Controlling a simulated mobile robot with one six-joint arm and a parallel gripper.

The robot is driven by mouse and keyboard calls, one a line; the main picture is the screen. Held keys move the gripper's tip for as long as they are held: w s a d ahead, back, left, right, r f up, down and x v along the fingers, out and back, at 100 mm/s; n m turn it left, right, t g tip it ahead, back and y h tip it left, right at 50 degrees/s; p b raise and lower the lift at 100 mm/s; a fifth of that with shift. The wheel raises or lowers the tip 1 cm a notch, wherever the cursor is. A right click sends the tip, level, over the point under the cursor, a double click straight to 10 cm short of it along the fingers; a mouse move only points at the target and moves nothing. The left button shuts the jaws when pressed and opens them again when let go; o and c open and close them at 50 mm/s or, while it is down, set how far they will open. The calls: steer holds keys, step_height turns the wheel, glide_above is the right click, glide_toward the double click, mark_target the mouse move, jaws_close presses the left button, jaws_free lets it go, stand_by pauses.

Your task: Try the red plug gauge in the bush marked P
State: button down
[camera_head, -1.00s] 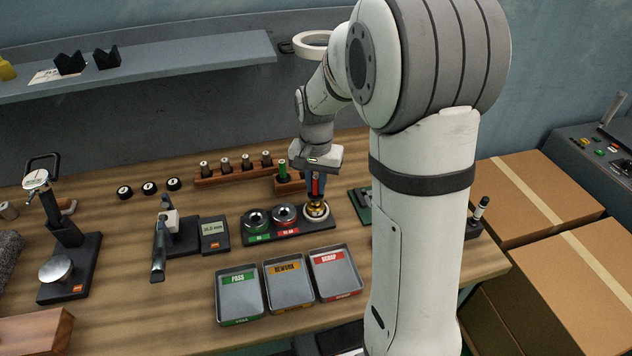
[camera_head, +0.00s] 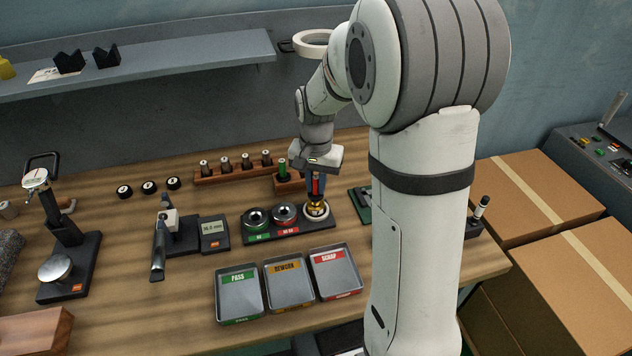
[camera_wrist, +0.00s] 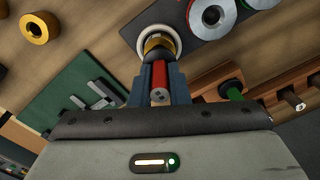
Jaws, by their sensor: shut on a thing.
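My gripper (camera_head: 316,190) is shut on the red plug gauge (camera_head: 315,183), held upright over the right end of the black gauge base. The red handle (camera_wrist: 161,78) shows between the fingers in the wrist view. Straight below it is a brass-coloured bush (camera_wrist: 158,42) in a pale round seat (camera_head: 326,216). The gauge's lower end meets the bush in the picture; how deep it sits is hidden. No letter P is legible on the bush.
Two steel ring gauges, one green-marked (camera_head: 256,219) and one red-marked (camera_head: 284,213), stand left of the gripper. A green-handled plug (camera_head: 282,166) stands in a wooden block close behind. Trays for pass (camera_head: 238,318), rework and scrap lie in front. A loose brass ring (camera_wrist: 38,27) shows.

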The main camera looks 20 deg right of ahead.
steer(key=shift+s+f, duration=0.2)
steer(key=shift+f, duration=0.3)
stand_by(1.8)
steer(key=shift+w+r, duration=0.2)
steer(key=shift+r, duration=0.65)
steer(key=shift+s+f, duration=0.1)
steer(key=shift+f, duration=0.5)
stand_by(1.9)
steer(key=shift+s+f+b, duration=0.25)
steer(key=shift+f+b, duration=0.1)
stand_by(1.0)
steer(key=shift+w+r+p, duration=0.15)
steer(key=shift+r+p, duration=0.15)
steer(key=shift+r, duration=0.15)
steer(key=shift+r, duration=0.35)
steer(key=shift+w+r, duration=0.1)
